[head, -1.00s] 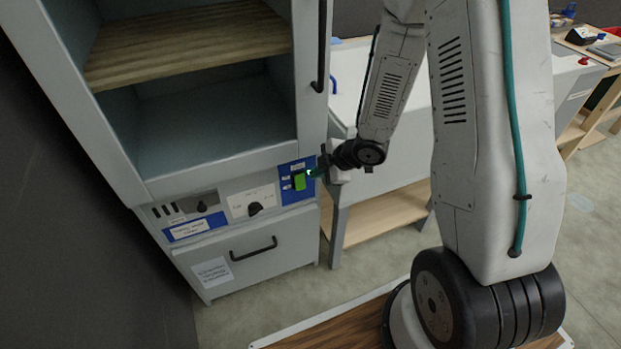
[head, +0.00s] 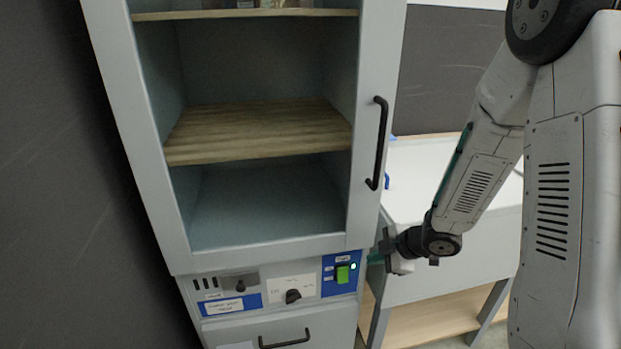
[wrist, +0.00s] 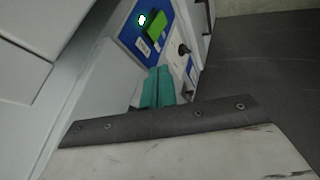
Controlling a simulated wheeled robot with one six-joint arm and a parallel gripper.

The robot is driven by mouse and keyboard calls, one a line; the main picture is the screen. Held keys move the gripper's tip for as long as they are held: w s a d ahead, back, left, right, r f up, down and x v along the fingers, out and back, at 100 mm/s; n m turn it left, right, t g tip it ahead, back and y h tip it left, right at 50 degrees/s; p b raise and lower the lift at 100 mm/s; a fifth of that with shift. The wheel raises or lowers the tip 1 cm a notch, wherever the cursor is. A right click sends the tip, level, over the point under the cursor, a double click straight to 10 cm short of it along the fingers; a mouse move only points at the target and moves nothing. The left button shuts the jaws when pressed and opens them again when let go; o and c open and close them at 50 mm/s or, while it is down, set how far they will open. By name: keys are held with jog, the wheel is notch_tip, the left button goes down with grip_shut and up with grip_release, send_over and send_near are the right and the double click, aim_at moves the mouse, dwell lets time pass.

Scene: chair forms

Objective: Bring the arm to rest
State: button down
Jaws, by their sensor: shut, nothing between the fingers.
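My gripper (head: 376,257) is beside the right edge of the cabinet's control panel, a little right of the green rocker switch (head: 342,274). In the wrist view its teal fingertips (wrist: 158,88) are together with nothing between them, and the green switch (wrist: 154,34) with a lit white spot shows beyond them. The fingers look apart from the switch. My arm reaches down from the upper right of the head view.
The grey cabinet (head: 365,75) has open shelves, a black door handle (head: 377,143), a black dial (head: 292,296) and a lower drawer handle (head: 285,340). A pale bench (head: 405,180) with a wooden lower shelf stands to the right, close to my arm.

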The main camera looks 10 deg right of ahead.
jog(key=s+d+f+m+g+h, duration=0.1)
jog(key=s+d+m+g+h, duration=0.15)
jog(key=d+m+h, duration=0.4)
jog(key=s+d+r+m+g+h, duration=0.2)
jog(key=s+d+r+m, duration=0.3)
jog(key=r, duration=0.3)
jog(key=s+a+r+m+y, duration=0.1)
jog(key=s+a+r+m, duration=0.1)
jog(key=s+a+r, duration=0.4)
jog(key=s+a+r+m+y, duration=0.2)
jog(key=s+a+r, duration=0.5)
jog(key=s+r, duration=0.6)
jog(key=shift+r+m, duration=0.15)
jog(key=shift+m, duration=0.3)
jog(key=shift+a, duration=0.1)
